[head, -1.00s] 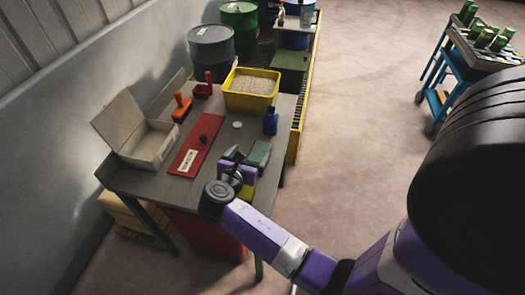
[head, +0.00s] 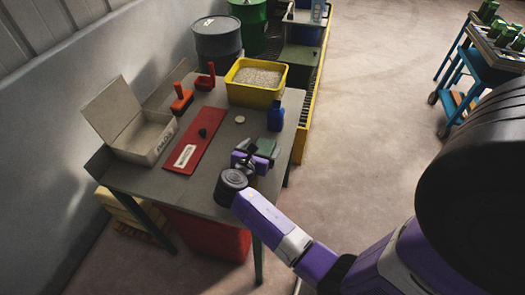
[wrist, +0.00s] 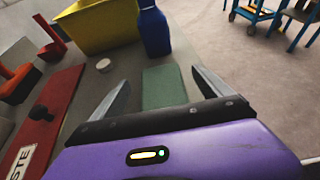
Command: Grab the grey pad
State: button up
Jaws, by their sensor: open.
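A flat, rectangular grey-green pad (head: 267,147) lies on the grey table near its front right edge. It is the only pad I see, and it looks more green than grey. In the wrist view the pad (wrist: 163,88) lies between and ahead of my two fingers, and its near end is hidden behind the gripper body. My gripper (head: 263,152) is open and empty, low over the table beside the pad. In the wrist view my gripper (wrist: 160,82) has its fingers apart on either side of the pad. Whether they touch it, I cannot tell.
A blue bottle (wrist: 154,29) stands just beyond the pad, and a yellow tub (head: 255,95) of pale granules is behind it. A small round white piece (head: 240,119), a red board (head: 196,141) and an open box (head: 152,140) lie to the left.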

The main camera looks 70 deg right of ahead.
aim_at(265, 143)
jog(key=x, duration=0.3)
jog(key=shift+d+f, duration=0.1)
jog(key=shift+d, duration=0.05)
jog(key=c, duration=1.4)
